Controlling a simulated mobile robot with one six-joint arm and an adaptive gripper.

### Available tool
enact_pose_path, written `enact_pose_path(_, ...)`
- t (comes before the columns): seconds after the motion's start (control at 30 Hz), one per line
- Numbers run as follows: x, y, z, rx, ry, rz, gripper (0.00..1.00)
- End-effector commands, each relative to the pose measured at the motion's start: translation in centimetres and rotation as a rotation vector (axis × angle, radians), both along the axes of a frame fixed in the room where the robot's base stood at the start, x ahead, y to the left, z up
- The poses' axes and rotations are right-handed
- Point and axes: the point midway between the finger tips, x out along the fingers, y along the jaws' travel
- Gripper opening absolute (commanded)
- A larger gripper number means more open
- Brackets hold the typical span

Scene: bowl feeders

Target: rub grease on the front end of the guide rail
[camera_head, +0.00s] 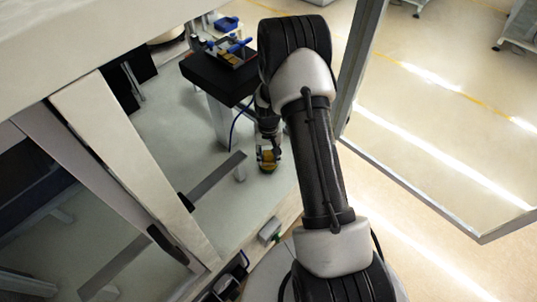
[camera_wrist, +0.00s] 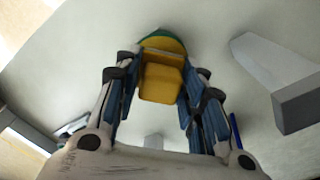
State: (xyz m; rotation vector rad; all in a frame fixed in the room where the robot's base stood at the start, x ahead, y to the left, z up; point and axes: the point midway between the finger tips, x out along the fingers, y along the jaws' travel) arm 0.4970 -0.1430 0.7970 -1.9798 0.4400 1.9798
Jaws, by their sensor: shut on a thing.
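My gripper (camera_head: 268,150) is shut on a yellow block-shaped sponge (camera_wrist: 163,80), whose far end has a green layer. The sponge shows in the head view (camera_head: 267,168) as a small yellow patch above the pale floor of the machine. A long grey bar, likely the guide rail (camera_head: 216,176), runs diagonally to the left of my gripper, its upper end a little apart from the sponge. A grey bar also shows at the right of the wrist view (camera_wrist: 265,62), apart from the sponge. Grease cannot be made out.
A black block (camera_head: 210,77) on a pale stand carries small blue parts, above and left of my gripper. A metal-framed door (camera_head: 440,205) stands open at the right. A pale frame post (camera_head: 125,150) stands at the left. Pale floor lies around the sponge.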

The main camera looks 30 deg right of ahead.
Motion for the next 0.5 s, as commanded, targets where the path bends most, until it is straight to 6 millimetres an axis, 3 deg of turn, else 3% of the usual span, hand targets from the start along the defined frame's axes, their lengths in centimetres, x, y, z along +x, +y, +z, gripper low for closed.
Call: enact_pose_path(0.5, 0.0, 0.0, -0.68, 0.0, 0.0, 0.0, 0.18)
